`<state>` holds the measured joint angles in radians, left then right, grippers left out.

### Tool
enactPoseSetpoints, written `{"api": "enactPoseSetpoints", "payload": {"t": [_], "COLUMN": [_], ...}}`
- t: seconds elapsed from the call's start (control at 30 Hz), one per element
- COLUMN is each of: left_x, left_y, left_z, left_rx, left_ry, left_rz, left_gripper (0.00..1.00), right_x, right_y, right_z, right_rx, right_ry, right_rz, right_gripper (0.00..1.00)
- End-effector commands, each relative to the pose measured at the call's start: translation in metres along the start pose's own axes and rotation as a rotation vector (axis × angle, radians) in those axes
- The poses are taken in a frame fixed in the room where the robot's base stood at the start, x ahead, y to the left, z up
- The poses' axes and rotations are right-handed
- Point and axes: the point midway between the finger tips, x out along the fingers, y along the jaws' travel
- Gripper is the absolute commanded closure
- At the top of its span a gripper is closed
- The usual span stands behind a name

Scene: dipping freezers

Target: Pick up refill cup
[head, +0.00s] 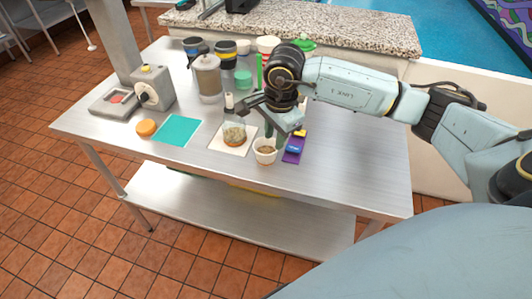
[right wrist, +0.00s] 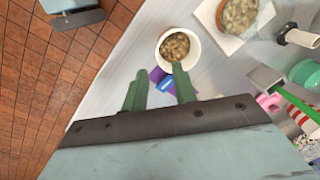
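A white cup with brown granules (head: 265,150), which looks like the refill cup, stands upright near the table's front edge. In the right wrist view the cup (right wrist: 178,48) lies just beyond my fingertips, not between them. My right gripper (head: 274,131) is above the table close behind the cup. Its two green fingers (right wrist: 160,80) are apart with nothing held between them. A purple mat with a blue item (head: 293,148) lies right of the cup and partly under the fingers in the wrist view.
A glass container of granules (head: 235,135) stands on a white square left of the cup. A teal mat (head: 178,130), an orange disc (head: 146,128) and a grey machine (head: 153,88) are farther left. Tubs and a tall canister (head: 208,78) stand behind. The table's right side (head: 360,165) is clear.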

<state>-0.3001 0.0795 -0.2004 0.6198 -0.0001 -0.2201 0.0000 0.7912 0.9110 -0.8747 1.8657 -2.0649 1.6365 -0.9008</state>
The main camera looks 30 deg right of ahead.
Motion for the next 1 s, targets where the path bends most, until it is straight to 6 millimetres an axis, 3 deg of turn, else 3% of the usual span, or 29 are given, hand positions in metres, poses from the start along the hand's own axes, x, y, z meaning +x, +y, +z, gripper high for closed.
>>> {"api": "enactPoseSetpoints", "payload": {"t": [0.17,0.43,0.73,0.93,1.0], "left_x": [-0.003,-0.008,-0.008,-0.008,-0.008], "left_y": [0.000,-0.001,-0.001,-0.001,-0.001], "left_z": [-0.001,-0.001,-0.001,-0.002,-0.002], "left_rx": [0.000,0.000,0.000,0.000,0.000], "left_ry": [0.000,0.001,0.001,0.001,0.001], "left_rz": [0.000,0.000,-0.001,-0.001,-0.001], "left_gripper": [0.64,0.64,0.64,0.64,0.64], "right_x": [0.013,0.051,0.056,0.056,0.056], "right_y": [0.001,0.000,0.000,0.000,0.000], "right_z": [0.000,-0.001,-0.001,-0.001,-0.001], "right_rx": [0.000,0.000,-0.001,0.000,0.000], "right_ry": [-0.002,-0.003,-0.001,-0.001,-0.001], "right_rz": [0.003,0.001,-0.001,-0.001,-0.001], "right_gripper": [0.72,0.72,0.72,0.98,1.00]}}
